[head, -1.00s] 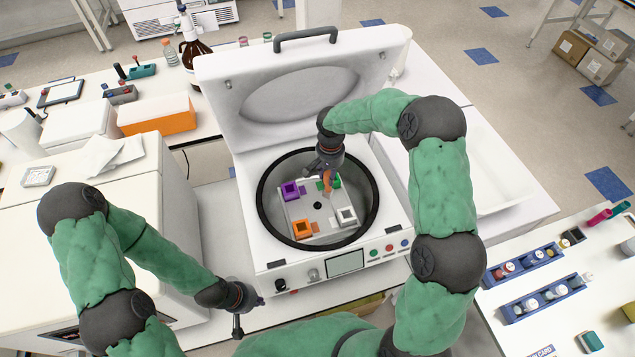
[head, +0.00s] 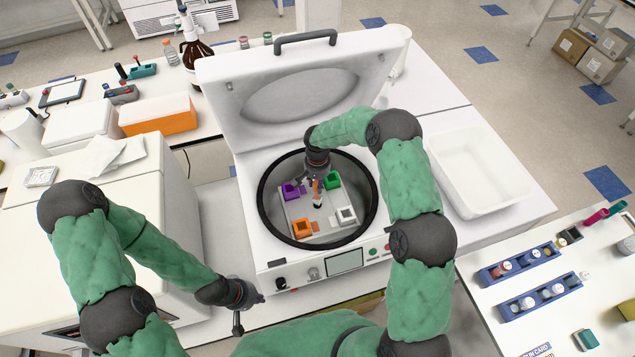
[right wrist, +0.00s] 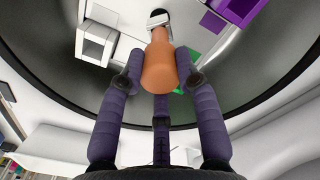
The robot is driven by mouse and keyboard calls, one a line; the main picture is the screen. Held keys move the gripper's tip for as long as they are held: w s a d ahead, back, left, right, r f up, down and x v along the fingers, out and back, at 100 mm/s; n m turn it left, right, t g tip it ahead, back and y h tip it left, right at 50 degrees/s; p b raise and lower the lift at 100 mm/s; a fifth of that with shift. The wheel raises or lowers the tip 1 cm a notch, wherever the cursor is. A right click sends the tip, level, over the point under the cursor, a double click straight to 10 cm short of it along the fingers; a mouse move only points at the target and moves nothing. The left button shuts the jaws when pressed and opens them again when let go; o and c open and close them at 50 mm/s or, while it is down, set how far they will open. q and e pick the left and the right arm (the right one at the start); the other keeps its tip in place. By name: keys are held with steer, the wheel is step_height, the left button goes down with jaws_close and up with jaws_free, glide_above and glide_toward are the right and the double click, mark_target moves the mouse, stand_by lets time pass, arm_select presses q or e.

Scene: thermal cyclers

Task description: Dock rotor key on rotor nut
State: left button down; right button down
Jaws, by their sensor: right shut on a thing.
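The rotor key has an orange handle (head: 316,186), and my right gripper (head: 317,179) is shut on it inside the open centrifuge bowl. In the right wrist view the fingers (right wrist: 160,66) close around the orange handle (right wrist: 160,70), and the key's pale lower end (right wrist: 158,19) points at the rotor's middle. The key looks nearly upright in the head view, its lower end at the dark rotor nut (head: 317,205). The key partly hides the nut; I cannot tell whether they touch. My left gripper (head: 239,312) hangs in front of the centrifuge at the left; its jaw state is unclear.
The square rotor (head: 325,215) carries purple (head: 290,191), green (head: 333,180), orange (head: 302,227) and white (head: 346,215) buckets close around the key. The dark bowl rim (head: 262,208) surrounds them. The raised lid (head: 300,90) stands behind. A white tray (head: 482,207) is at right.

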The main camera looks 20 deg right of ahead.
steer(key=shift+f, duration=0.1)
steer(key=shift+f+b, duration=0.25)
steer(key=shift+b, duration=0.2)
steer(key=shift+f+b, duration=0.25)
steer(key=shift+b, duration=0.1)
steer(key=c, duration=0.9)
jaws_free()
steer(key=shift+r+p, duration=0.45)
steer(key=shift+p, duration=0.1)
steer(key=shift+r+p, duration=0.35)
steer(key=shift+p, duration=0.15)
step_height(320, 180, up, 12)
steer(key=shift+f+b, duration=0.2)
steer(key=shift+b, duration=0.75)
